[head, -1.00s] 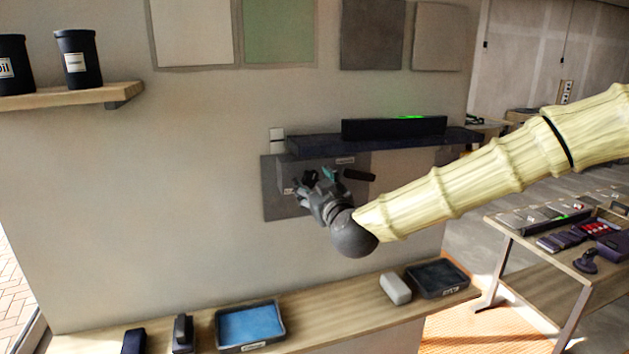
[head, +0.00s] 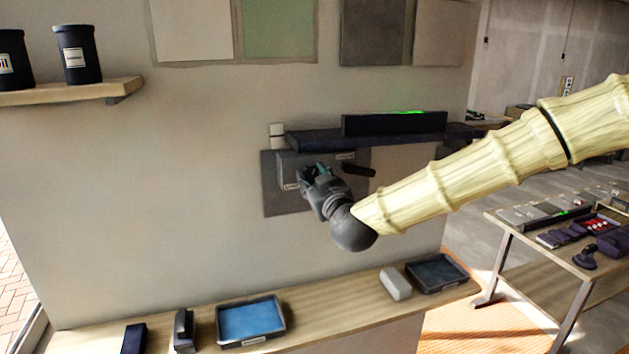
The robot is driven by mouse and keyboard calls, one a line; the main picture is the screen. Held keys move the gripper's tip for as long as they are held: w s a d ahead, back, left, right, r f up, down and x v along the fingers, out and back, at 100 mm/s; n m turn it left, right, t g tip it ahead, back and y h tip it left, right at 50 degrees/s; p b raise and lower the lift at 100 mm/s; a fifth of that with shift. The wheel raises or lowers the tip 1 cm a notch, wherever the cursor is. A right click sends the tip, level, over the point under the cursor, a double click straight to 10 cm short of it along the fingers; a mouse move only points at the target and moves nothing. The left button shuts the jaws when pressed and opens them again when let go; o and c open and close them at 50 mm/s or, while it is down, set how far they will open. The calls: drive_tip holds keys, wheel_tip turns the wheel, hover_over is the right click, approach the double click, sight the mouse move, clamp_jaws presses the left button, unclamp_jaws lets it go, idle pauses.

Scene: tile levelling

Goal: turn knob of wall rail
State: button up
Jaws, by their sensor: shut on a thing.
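The wall rail (head: 300,143) is a dark bar fixed across the wall, with a long black level (head: 395,125) with a green light on top of it. Below the rail, a grey box is mounted on a dark grey plate (head: 275,200), with small white labels and a dark handle (head: 358,170) sticking out to the right. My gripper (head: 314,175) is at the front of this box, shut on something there. The knob itself is hidden behind my fingers.
A shelf below holds a blue-lined tray (head: 250,322), a pale block (head: 395,283) and a dark tray (head: 437,272). Two black canisters stand on the upper left shelf (head: 70,95). A side table (head: 497,234) with tools stands at right.

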drive_tip(key=n+b, duration=0.3)
drive_tip(key=n, duration=0.2)
drive_tip(key=shift+n+b, duration=1.25)
drive_tip(key=shift+n, duration=0.45)
drive_tip(key=o, duration=1)
